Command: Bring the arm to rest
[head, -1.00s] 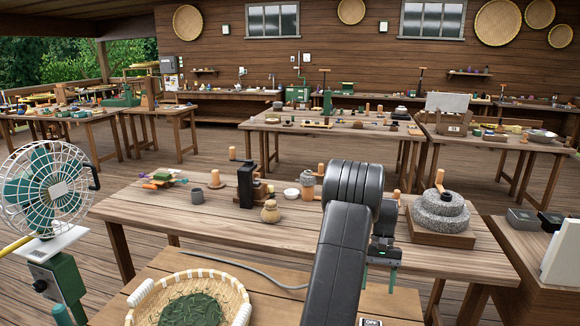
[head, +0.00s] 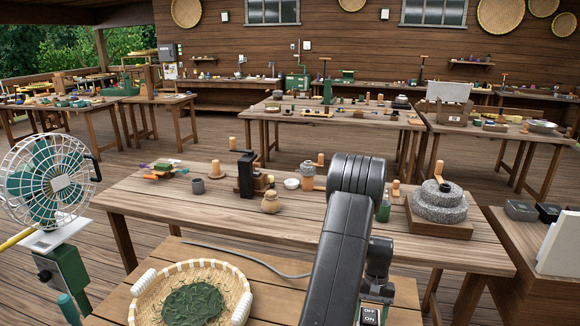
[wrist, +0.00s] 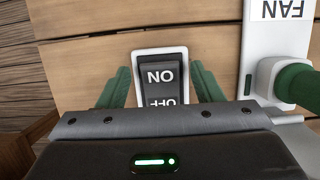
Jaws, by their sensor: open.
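My gripper (wrist: 163,88) is open, with one green finger on each side of a black rocker switch (wrist: 160,78) in the wrist view. The switch is marked ON and OFF, sits in a white frame, and appears between the fingers with nothing gripped. I cannot tell whether the fingers touch it. In the head view the dark wrist (head: 378,260) hangs low over the front bench, with the switch (head: 369,314) at the bottom edge; the fingertips are not clear there. My arm hides part of the bench behind it.
A white FAN socket (wrist: 280,30) with a green plug (wrist: 296,84) lies right of the switch. A woven basket of green leaves (head: 240,305) stands left of my arm. A wire-caged fan (head: 52,182) is far left. A stone mill (head: 438,205) stands on the table behind.

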